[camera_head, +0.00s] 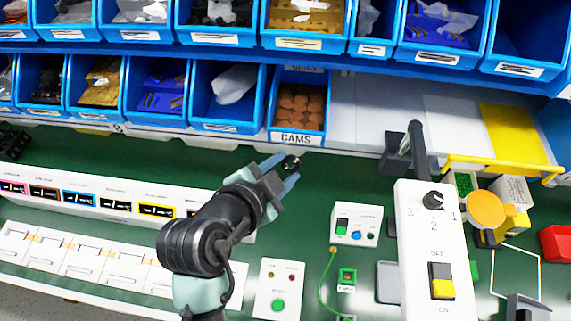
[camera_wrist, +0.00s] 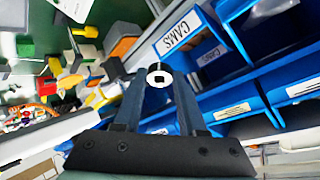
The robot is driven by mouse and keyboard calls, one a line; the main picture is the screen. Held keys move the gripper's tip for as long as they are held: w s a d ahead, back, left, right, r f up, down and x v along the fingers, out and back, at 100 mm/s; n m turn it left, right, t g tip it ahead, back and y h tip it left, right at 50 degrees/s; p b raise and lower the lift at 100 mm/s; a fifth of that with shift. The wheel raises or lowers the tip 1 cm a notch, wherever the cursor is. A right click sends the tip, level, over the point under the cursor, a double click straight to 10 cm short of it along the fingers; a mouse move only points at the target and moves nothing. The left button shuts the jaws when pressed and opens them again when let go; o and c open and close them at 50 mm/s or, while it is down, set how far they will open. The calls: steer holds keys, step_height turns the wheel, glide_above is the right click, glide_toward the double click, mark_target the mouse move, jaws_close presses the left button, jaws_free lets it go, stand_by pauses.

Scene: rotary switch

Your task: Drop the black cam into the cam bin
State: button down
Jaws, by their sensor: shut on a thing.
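The black cam (camera_head: 291,163) is a small dark round piece between my gripper's fingertips. In the wrist view the cam (camera_wrist: 159,76) shows a white ring with a dark centre, held at the tips. My gripper (camera_head: 287,168) is shut on it. The blue cam bin (camera_head: 297,138), labelled CAMS, holds several brown round pieces. The gripper is just below and in front of this bin in the head view, apart from it. In the wrist view the bin (camera_wrist: 182,37) is up and to the right of the fingertips.
Other blue bins (camera_head: 226,96) stand left of the cam bin and in a row above. A white panel with a rotary switch (camera_head: 434,200) and a dark upright post (camera_head: 416,150) stand to the right.

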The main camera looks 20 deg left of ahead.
steer(key=w+a+f+b, duration=0.1)
steer(key=w, duration=0.3)
steer(key=w+a+f+b, duration=0.1)
steer(key=w, duration=0.4)
steer(key=w+a+b, duration=0.1)
steer(key=w+b, duration=0.1)
steer(key=w, duration=0.3)
steer(key=shift+w+f, duration=0.25)
steer(key=shift+f, duration=0.15)
steer(key=shift+c, duration=2)
jaws_free()
steer(key=shift+s, duration=0.15)
steer(key=b+v, duration=0.3)
steer(key=v, duration=0.9)
steer(key=shift+s+r, duration=0.3)
